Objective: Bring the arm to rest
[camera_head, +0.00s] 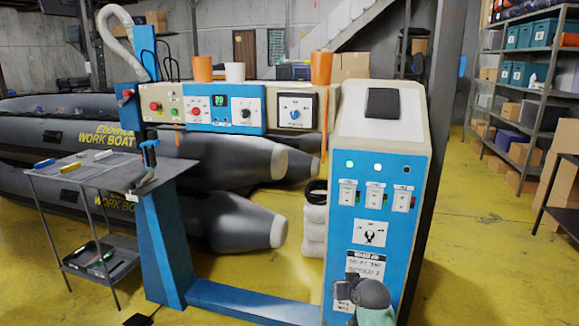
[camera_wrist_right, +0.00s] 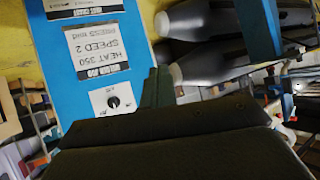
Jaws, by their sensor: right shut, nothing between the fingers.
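My right gripper (camera_head: 345,290) shows low in the head view, in front of the lower part of a blue and cream control cabinet (camera_head: 340,222). In the right wrist view its two narrow dark green fingers (camera_wrist_right: 157,88) stand together, shut, with nothing seen between them. The cabinet (camera_wrist_right: 62,93) appears upside down there, with a label reading "HEAT 350 SPEED 2" beside a dial. I cannot tell whether the gripper touches the cabinet. My left arm and gripper are in neither view.
A blue machine frame carries a control panel (camera_head: 222,108) with orange and white cups on top. Grey boats (camera_head: 215,160) lie behind. A small work table (camera_head: 100,176) stands at left, shelves (camera_head: 542,75) at right. Yellow floor (camera_head: 470,250) is open right of the cabinet.

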